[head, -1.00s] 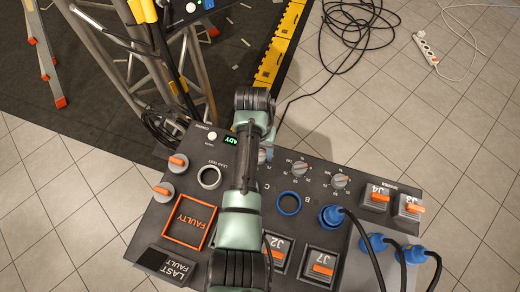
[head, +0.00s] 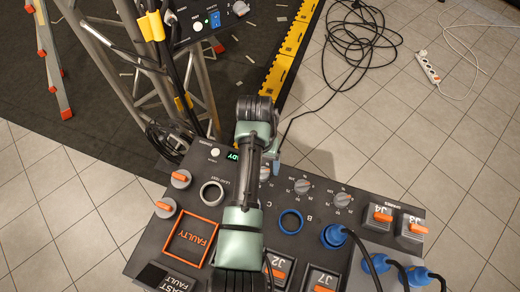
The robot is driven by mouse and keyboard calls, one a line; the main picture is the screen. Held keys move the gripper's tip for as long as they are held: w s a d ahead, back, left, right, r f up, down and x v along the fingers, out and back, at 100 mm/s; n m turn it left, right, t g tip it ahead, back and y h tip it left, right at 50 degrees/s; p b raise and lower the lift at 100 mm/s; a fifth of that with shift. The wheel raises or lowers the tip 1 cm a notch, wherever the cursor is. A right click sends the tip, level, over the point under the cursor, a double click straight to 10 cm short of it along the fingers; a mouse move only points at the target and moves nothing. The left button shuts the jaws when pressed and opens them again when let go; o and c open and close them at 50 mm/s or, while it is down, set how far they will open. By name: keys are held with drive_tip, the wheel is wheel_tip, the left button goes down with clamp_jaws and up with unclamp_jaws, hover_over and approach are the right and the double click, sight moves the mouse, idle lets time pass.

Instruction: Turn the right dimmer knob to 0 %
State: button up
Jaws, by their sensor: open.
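A dark control panel (head: 230,195) stands below my arm. Its row of grey dimmer knobs with percent scales has one in the middle (head: 303,186) and one at the picture's right end (head: 342,200). A third knob (head: 264,173) is partly hidden by my arm. The pointer settings are too small to read. My gripper (head: 276,167) shows only in part below the arm's far end, near the partly hidden knob and left of the other two. It is open; the fingertips are mostly covered, and I cannot tell whether they touch anything.
A truss with a control box (head: 207,25) rises behind.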

wheel_tip(320, 180, up, 10)
drive_tip(key=shift+a+r, duration=0.15)
drive_tip(key=shift+a, duration=0.2)
drive_tip(key=shift+w, duration=0.1)
drive_tip(key=w+d+r+t, duration=0.1)
drive_tip(key=w+r+t, duration=0.5)
drive_tip(key=r, duration=0.5)
drive_tip(key=w+d+r+t, duration=0.2)
drive_tip(key=w+r+t, duration=0.4)
drive_tip(key=r, duration=0.6)
drive_tip(key=s+r+n+t, duration=0.15)
drive_tip(key=r+t, duration=0.25)
drive_tip(key=r, duration=0.5)
drive_tip(key=s+r+t, duration=0.2)
drive_tip(key=r+t, duration=0.2)
drive_tip(key=r, duration=0.6)
drive_tip(key=s+a+r+n+t, duration=0.1)
drive_tip(key=s+r+t, duration=0.6)
drive_tip(key=s+r, duration=0.8)
drive_tip(key=shift+s+a+r+t+y, duration=0.3)
drive_tip(key=shift+s+r, duration=0.05)
drive_tip(key=shift+r, duration=0.3)
